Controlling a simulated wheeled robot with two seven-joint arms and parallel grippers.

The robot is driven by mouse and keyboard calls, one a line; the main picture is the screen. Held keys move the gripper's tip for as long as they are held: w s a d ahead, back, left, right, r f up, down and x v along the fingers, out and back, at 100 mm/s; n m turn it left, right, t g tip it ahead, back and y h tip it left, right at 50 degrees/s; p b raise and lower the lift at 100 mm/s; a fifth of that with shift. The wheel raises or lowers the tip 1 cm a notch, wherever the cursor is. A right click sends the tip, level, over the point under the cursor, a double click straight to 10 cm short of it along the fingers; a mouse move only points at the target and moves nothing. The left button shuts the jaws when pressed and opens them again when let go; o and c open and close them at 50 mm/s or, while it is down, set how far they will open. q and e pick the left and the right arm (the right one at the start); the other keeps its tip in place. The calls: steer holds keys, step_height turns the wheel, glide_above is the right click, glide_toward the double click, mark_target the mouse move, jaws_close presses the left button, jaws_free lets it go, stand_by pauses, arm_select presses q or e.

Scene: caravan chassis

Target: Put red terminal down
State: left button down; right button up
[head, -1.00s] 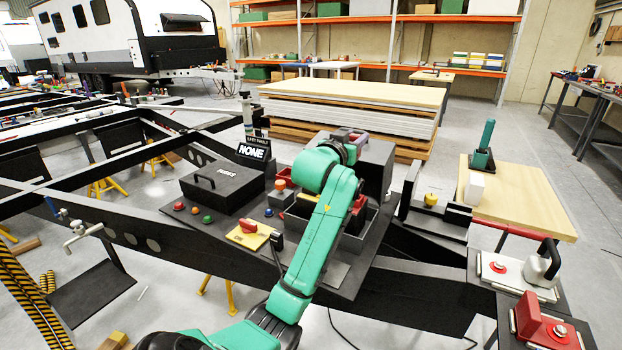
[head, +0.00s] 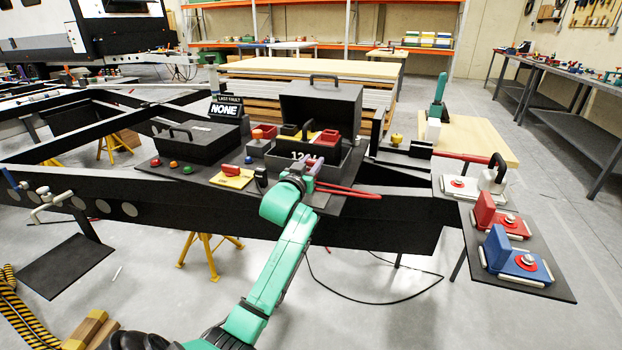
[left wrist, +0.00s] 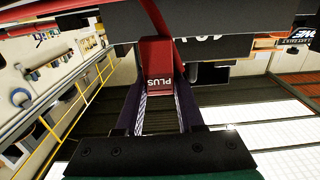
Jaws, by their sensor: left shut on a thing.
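The red terminal (left wrist: 157,88), a red block lettered PLUS, sits between the two dark purple fingers of my left gripper (left wrist: 158,100) in the left wrist view. The fingers are shut on it. In the head view my left gripper (head: 307,176) is in front of the open dark box marked 12V (head: 345,170). Red cables (head: 345,190) run right from beside the gripper, over the black deck's front edge. The arm hides part of the box front. My right gripper is not in view.
A black lidded case (head: 205,140) and a yellow plate with a red switch (head: 232,176) are left of the gripper. Red (head: 500,222) and blue (head: 512,258) blocks stand on plates at the right. A bare strip of deck (head: 330,203) lies just right of the gripper.

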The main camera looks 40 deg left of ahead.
arm_select(q)
step_height(320, 180, down, 4)
steer(key=shift+r, duration=0.15)
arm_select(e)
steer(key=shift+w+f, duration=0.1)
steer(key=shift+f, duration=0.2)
arm_select(q)
steer(key=shift+f+b, duration=0.25)
steer(key=shift+b, duration=0.05)
steer(key=c, duration=0.8)
jaws_free()
steer(key=shift+c, duration=0.2)
steer(key=o, duration=0.3)
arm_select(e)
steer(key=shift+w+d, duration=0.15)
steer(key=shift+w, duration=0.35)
